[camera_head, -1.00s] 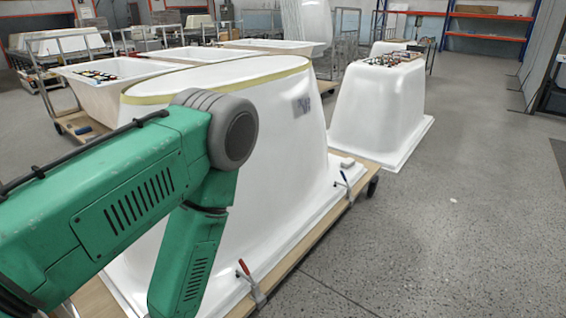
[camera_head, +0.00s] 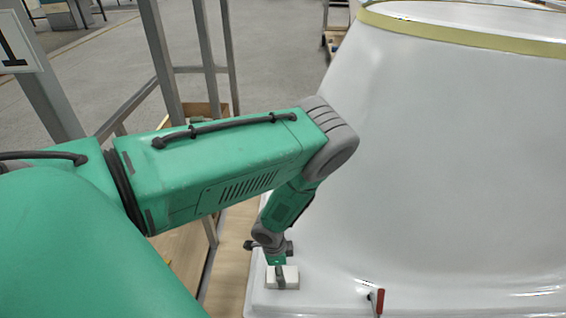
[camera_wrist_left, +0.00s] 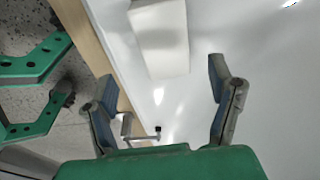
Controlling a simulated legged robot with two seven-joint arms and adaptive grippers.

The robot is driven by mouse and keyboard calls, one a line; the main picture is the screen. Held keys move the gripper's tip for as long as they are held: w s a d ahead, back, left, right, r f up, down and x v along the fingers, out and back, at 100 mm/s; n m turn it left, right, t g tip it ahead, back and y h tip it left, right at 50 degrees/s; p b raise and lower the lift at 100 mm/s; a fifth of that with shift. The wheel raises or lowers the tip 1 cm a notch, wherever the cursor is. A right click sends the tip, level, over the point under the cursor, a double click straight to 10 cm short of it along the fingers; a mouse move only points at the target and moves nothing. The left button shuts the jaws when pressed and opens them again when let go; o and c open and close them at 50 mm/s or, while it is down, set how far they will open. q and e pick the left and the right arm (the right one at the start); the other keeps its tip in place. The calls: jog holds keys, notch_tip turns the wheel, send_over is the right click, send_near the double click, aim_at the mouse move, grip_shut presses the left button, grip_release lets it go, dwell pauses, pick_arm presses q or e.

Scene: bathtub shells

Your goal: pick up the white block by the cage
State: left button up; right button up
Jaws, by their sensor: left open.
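The white block (camera_head: 291,277) sits on the white ledge of the tub shell at the bottom of the head view, near the wood edge. It also shows at the top of the left wrist view (camera_wrist_left: 158,38). My left gripper (camera_head: 279,275) points down at the block, and a finger covers part of it in the head view. In the left wrist view my left gripper (camera_wrist_left: 160,74) is open, its fingers spread wide. The block lies beyond the fingertips, with nothing between the fingers. My right gripper is not in view.
The large white tub shell (camera_head: 450,150) rises right of my arm. A red-handled clamp (camera_head: 377,301) stands on its ledge, right of the block. The grey metal cage frame (camera_head: 162,60) stands at the left, close behind my arm. Open floor (camera_head: 285,50) lies behind.

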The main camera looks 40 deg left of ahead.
aim_at(291, 273)
pick_arm(q)
jog(key=shift+f, duration=0.6)
jog(key=f+b, duration=0.2)
jog(key=f, duration=0.1)
jog(key=f+b, duration=0.1)
jog(key=f, duration=0.1)
jog(key=shift+w+a, duration=0.2)
jog(key=shift+w, duration=0.2)
jog(key=shift+d, duration=0.1)
jog(key=c, duration=0.9)
